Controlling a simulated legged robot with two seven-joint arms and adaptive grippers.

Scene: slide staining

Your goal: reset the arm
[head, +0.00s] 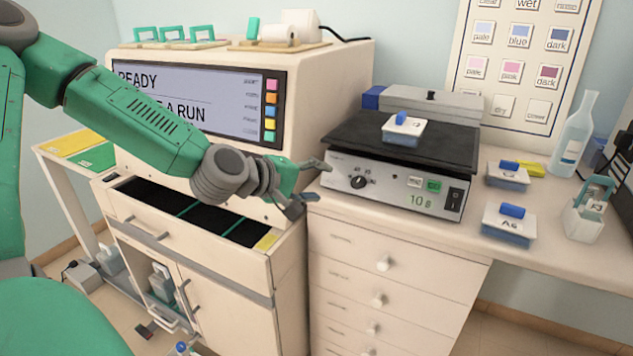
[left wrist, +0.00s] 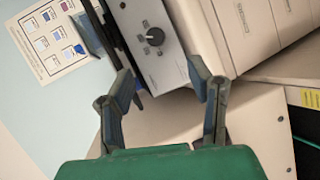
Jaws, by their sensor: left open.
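My left arm (head: 140,110) is green and grey and reaches in from the left in the head view. Its gripper (head: 312,182) is in front of the stainer cabinet, just left of the hot plate (head: 390,190). In the left wrist view the gripper (left wrist: 172,88) has its two fingers spread apart, with nothing between them. The hot plate's front panel with its dark knob (left wrist: 154,36) shows beyond the fingers there. My right gripper is not in either view.
A small blue-lidded dish (head: 403,130) sits on the hot plate. Two similar dishes, one (head: 509,224) nearer the front, stand on the bench at right. A bottle (head: 573,135) and a white rack holder (head: 590,210) are further right. An open drawer (head: 190,215) lies below my left arm.

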